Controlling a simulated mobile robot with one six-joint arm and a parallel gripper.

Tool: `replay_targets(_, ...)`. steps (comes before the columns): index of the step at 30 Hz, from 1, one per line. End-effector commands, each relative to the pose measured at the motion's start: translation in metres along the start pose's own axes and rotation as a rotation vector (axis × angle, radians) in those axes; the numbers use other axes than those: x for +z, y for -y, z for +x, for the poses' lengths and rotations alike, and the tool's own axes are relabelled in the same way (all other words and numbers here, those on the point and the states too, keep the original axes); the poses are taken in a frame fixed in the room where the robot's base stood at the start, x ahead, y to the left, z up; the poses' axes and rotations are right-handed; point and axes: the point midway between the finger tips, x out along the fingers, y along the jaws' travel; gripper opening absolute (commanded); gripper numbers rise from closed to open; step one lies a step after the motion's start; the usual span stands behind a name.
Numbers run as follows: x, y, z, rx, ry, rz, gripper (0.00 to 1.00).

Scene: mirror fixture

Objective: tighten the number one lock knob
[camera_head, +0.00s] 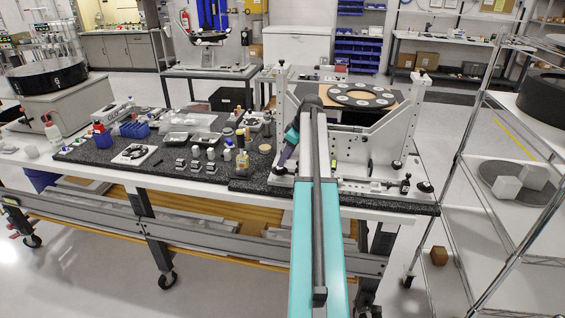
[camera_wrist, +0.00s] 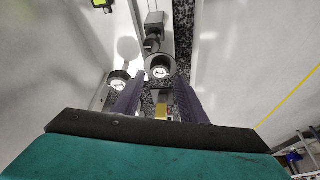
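The white mirror fixture (camera_head: 395,140) stands on the right end of the dark granite plate and bears a ring-shaped disc (camera_head: 361,95) with several round pads. My gripper (camera_head: 281,165) points down beside the fixture's left support. In the wrist view its two dark purple fingers (camera_wrist: 158,88) are apart with nothing gripped between them. A round knob with a white numbered cap (camera_wrist: 160,70) lies just beyond the gap between the fingertips. A second capped knob (camera_wrist: 118,80) sits left of the left finger; its cap seems to read 1. I cannot tell whether either knob touches a finger.
A black knob on a grey block (camera_wrist: 152,44) lies beyond the capped knobs. White fixture walls flank the gripper. Bottles (camera_head: 227,150), small metal blocks (camera_head: 196,165) and trays (camera_head: 190,121) stand left on the bench. A wire shelf rack (camera_head: 470,150) stands at the right.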

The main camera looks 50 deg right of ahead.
Motion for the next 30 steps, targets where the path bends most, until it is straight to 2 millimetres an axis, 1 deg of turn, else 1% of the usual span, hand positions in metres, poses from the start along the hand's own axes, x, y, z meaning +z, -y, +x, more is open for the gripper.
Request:
replay_targets(3,-0.001,0.001,0.013,-0.002,0.001,0.0,0.38)
replay_targets(10,-0.001,0.0,0.033,-0.001,0.001,0.0,0.38)
replay_targets(16,0.0,0.0,0.041,0.001,0.0,0.0,0.38)
replay_targets(24,0.0,0.0,0.041,0.001,0.0,0.0,0.38)
replay_targets(26,0.0,0.0,0.041,0.001,0.0,0.0,0.3)
replay_targets(27,0.0,0.0,0.041,0.001,0.0,0.0,0.23)
replay_targets(30,0.0,0.0,0.041,0.001,0.0,0.0,0.08)
